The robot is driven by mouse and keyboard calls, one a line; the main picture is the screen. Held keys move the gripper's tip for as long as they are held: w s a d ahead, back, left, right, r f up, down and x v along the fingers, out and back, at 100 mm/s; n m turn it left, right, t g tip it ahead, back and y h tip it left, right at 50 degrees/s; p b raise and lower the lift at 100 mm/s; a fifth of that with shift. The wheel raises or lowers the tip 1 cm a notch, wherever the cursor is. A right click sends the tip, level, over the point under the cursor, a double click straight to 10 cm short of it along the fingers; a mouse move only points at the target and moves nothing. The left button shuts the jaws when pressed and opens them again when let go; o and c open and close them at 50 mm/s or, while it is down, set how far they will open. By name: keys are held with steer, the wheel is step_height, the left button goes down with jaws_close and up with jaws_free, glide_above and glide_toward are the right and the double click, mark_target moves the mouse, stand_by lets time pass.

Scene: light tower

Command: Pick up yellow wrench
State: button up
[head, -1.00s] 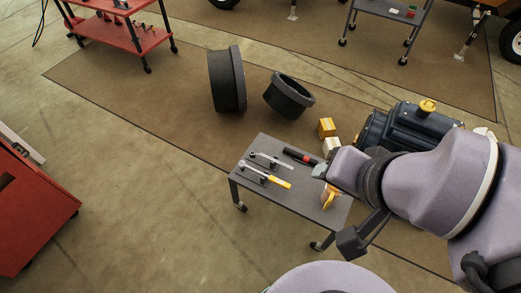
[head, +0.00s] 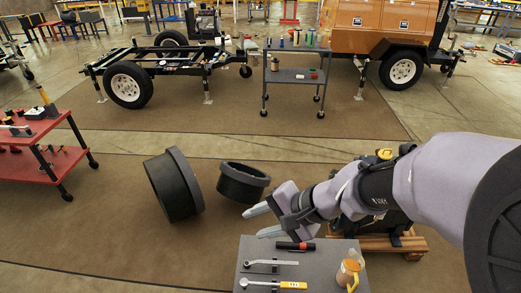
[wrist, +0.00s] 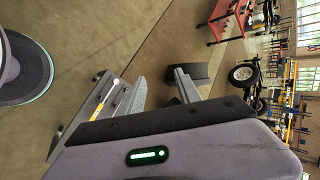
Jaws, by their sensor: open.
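The yellow wrench (head: 287,285), with a silver head and yellow handle, lies on the small grey table (head: 312,270) near the bottom of the head view. It also shows in the wrist view (wrist: 97,112), left of my fingers. My gripper (head: 256,222) is open and empty. In the head view it appears above the table's far left edge, pointing left, apart from the wrench. Its two grey fingers also show in the wrist view (wrist: 160,76).
A silver wrench (head: 270,263) lies beyond the yellow one. A black-and-red flashlight (head: 295,246) and a jug-like amber item (head: 349,271) share the table. Black rings (head: 173,185) stand on the mat behind. A red cart (head: 45,150) is at left.

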steer(key=w+f+m, duration=0.3)
steer(key=w+f, duration=0.3)
steer(key=f, duration=0.3)
steer(key=m+t+h, duration=0.1)
steer(key=m+t, duration=0.1)
steer(key=m, duration=0.2)
glide_above(263, 284)
steer(key=d, duration=0.1)
step_height(263, 284, down, 18)
steer(key=r, duration=0.1)
steer(key=s+d+f+m+h, duration=0.1)
steer(key=s+d+f+m, duration=0.15)
steer(key=f, duration=0.65)
steer(key=s+d+f+m+h, duration=0.15)
steer(key=s+f, duration=0.25)
steer(key=f, duration=0.4)
steer(key=shift+n+g, duration=0.3)
steer(key=shift+g, duration=0.1)
steer(key=b+x, duration=0.2)
steer(key=x, duration=0.3)
steer(key=d+b+x, duration=0.1)
steer(key=b+x, duration=0.2)
steer(key=x, duration=0.2)
steer(key=d+b+x, duration=0.1)
steer(key=b+x, duration=0.2)
steer(key=x, duration=0.3)
steer(key=shift+w+f, duration=0.1)
steer(key=shift+f, duration=0.35)
steer(key=shift+w+a+f, duration=0.1)
steer(key=shift+a+f, duration=0.05)
